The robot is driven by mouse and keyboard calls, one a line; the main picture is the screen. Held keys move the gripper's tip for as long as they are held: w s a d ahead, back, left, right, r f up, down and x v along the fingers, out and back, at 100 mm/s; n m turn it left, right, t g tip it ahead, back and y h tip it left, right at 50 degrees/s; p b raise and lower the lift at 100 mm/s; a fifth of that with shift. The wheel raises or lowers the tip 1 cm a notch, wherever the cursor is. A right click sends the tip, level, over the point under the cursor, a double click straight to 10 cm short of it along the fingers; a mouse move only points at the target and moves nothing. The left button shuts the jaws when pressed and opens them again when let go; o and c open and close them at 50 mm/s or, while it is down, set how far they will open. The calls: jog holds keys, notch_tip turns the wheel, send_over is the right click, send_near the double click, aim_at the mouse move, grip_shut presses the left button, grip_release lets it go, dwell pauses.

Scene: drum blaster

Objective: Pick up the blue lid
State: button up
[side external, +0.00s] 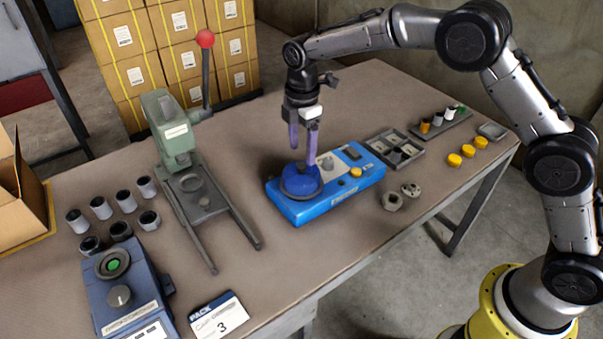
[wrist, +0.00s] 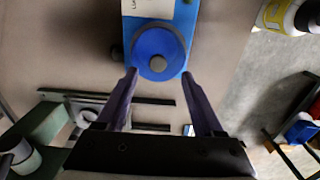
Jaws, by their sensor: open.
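The blue lid (side external: 301,181) is a round blue disc on the left end of a bright blue machine (side external: 345,183). In the wrist view the lid (wrist: 145,43) shows as a blue disc with a small grey centre, near the top middle. My gripper (side external: 303,150) points down over the lid, with its purple fingers apart and nothing held between them. In the wrist view my gripper (wrist: 159,74) has its fingertips on either side of the lid's lower edge. I cannot tell whether a fingertip touches the lid in the side view.
A green press (side external: 173,135) with a red-knobbed lever stands to the left. Grey-white cups (side external: 101,207) and a dark blue device (side external: 125,292) are further left. A grey divided tray (side external: 394,148), yellow caps (side external: 468,151) and two grey nuts (side external: 392,201) lie to the right.

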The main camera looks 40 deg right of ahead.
aim_at(302, 164)
notch_tip(302, 164, down, 4)
jog(key=shift+w+f, duration=0.15)
jog(key=shift+f, duration=0.1)
grip_shut()
dwell(0.3)
